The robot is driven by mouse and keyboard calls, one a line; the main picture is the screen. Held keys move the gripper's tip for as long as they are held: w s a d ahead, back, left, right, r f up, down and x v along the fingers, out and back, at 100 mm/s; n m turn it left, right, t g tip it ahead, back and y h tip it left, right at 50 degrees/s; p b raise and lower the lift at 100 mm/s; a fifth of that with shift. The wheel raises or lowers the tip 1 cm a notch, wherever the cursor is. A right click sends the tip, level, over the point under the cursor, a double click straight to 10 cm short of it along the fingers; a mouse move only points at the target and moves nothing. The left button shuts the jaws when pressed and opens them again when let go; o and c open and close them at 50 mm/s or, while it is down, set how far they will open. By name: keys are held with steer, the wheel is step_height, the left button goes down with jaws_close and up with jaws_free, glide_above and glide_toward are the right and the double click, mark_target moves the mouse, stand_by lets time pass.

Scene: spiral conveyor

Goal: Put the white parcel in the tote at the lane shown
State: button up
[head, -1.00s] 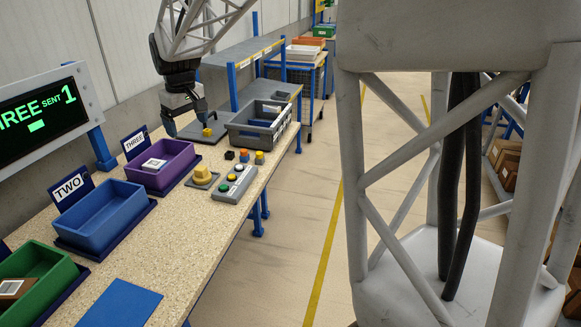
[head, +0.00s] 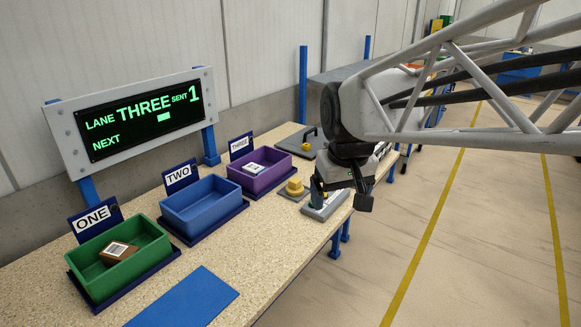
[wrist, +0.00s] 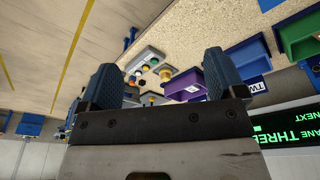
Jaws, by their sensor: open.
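A white parcel (head: 254,168) with a label lies inside the purple tote (head: 262,184) at the sign THREE (head: 241,146). The lane display (head: 143,113) reads LANE THREE, SENT 1 and NEXT, with a small pale block. My gripper (head: 341,200) is open and seemingly empty, above the button panel (head: 322,206) and to the right of the purple tote. In the wrist view, its two blue fingers (wrist: 160,82) are spread apart, with the purple tote (wrist: 184,84) beyond them.
The blue tote (head: 203,208) at TWO looks empty. The green tote (head: 92,262) at ONE holds a brown parcel (head: 118,252). A yellow button (head: 294,185) sits beside the panel. A flat blue mat (head: 185,302) lies on the front of the bench.

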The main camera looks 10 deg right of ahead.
steer(key=s+f+m, duration=0.1)
steer(key=s+f, duration=0.2)
steer(key=s, duration=0.4)
steer(key=s+d+f, duration=0.1)
steer(key=s+f, duration=0.1)
steer(key=s, duration=0.5)
steer(key=shift+d+f+m, duration=0.15)
steer(key=shift+f+m, duration=0.25)
stand_by(0.6)
